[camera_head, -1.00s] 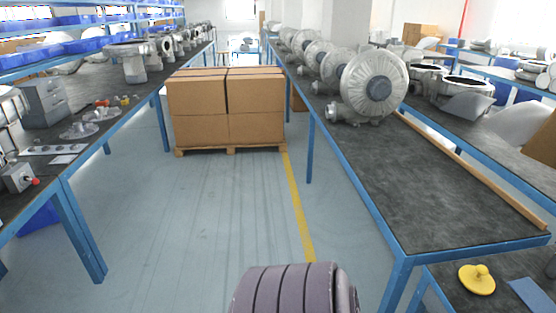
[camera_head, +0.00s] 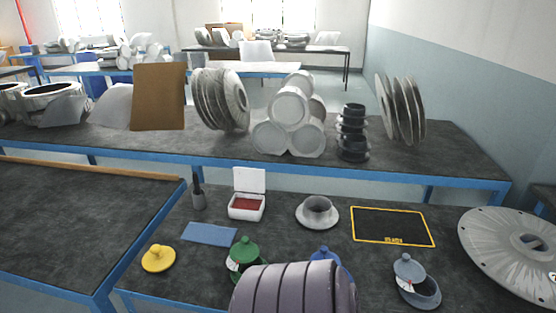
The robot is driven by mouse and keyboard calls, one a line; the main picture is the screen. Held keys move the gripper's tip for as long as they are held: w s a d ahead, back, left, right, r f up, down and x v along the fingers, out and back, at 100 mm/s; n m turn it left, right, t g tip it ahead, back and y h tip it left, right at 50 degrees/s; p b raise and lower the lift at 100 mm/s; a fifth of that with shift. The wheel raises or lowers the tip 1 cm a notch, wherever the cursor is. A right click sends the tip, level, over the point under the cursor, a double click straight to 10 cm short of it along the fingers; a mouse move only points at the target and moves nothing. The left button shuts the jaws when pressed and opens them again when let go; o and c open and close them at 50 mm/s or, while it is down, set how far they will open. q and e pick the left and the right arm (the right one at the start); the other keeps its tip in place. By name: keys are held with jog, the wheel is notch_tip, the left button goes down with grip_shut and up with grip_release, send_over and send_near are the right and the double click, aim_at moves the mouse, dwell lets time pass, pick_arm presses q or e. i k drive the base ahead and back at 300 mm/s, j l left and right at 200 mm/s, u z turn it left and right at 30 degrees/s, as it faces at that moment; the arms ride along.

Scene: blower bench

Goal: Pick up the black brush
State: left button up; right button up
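A small upright thing with a thin black upper part and a wider grey lower part, which looks like the black brush (camera_head: 197,192), stands at the back left of the nearer bench. It is small in view, and I cannot tell whether the grey part belongs to it or is a holder. Neither of my grippers is in view.
Around it lie a blue mat (camera_head: 209,234), an open white box (camera_head: 247,206) with red inside, a yellow lid (camera_head: 158,258), a grey flanged part (camera_head: 317,212) and a yellow-edged black mat (camera_head: 388,226). Green (camera_head: 243,257), blue and grey (camera_head: 408,276) lidded pots stand in front.

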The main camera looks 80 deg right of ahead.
aim_at(196, 176)
jog(key=z, duration=2)
jog(key=j+u, duration=0.45)
jog(key=j, duration=0.4)
